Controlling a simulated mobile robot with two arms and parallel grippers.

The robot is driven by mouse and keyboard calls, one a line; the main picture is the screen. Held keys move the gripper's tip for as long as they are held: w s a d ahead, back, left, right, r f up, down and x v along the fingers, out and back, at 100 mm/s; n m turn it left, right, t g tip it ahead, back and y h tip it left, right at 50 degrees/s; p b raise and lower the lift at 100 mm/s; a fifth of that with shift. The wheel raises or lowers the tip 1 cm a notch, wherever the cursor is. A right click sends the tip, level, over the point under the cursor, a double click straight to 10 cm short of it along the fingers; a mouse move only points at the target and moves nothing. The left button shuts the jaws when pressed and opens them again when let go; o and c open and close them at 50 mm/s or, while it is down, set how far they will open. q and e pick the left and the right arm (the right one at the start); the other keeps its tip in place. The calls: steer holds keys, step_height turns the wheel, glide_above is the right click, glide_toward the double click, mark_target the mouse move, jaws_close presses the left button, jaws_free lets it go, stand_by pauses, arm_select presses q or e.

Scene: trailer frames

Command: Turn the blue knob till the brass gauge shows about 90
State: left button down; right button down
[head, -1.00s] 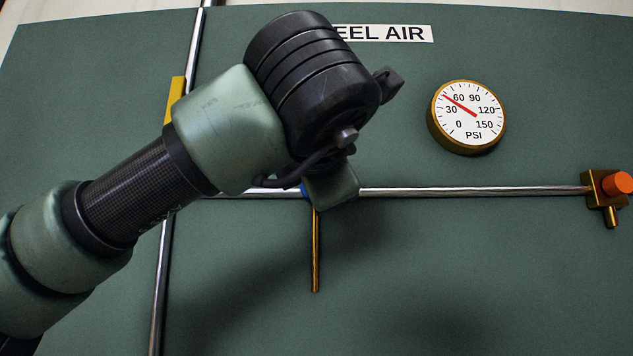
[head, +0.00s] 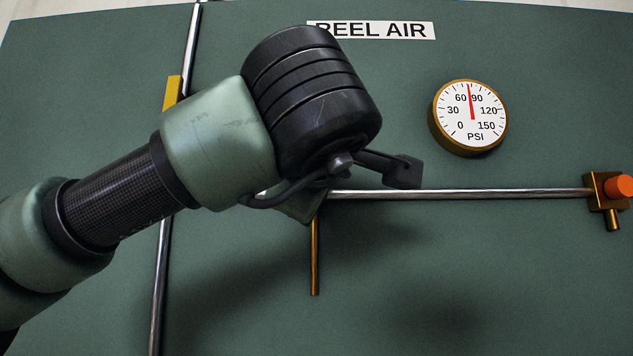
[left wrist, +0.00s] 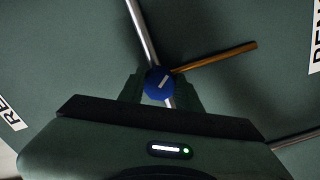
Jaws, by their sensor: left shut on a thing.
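The blue knob (left wrist: 158,83) with a white pointer mark shows in the left wrist view between the two fingers of my left gripper (left wrist: 160,88), which is shut on it. In the head view my left gripper (head: 303,203) reaches the pipe, and my wrist hides the knob. The brass gauge (head: 436,130) is on the panel at the upper right, with a white face marked 0 to 150 PSI. Its red needle points almost straight up, between 60 and 90, at roughly 75. My right gripper is not in view.
A chrome pipe (head: 460,194) runs right to a brass fitting with an orange cap (head: 618,186). A brass tube (head: 315,258) hangs below the knob's place. A vertical pipe (head: 160,290) with a yellow tag stands left. A REEL AIR label (head: 372,30) is above. The lower panel is clear.

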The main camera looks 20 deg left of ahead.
arm_select(q)
steer(key=shift+a+r+m+p, duration=0.15)
steer(key=shift+m+p, duration=0.35)
steer(key=shift+m, duration=1.4)
steer(key=c, duration=1.3)
jaws_free()
steer(key=shift+c, duration=0.2)
steer(key=o, duration=0.3)
steer(key=shift+o, duration=0.2)
steer(key=shift+w+f, duration=0.15)
steer(key=shift+f, duration=0.05)
steer(key=b+v, duration=0.3)
steer(key=v, duration=0.5)
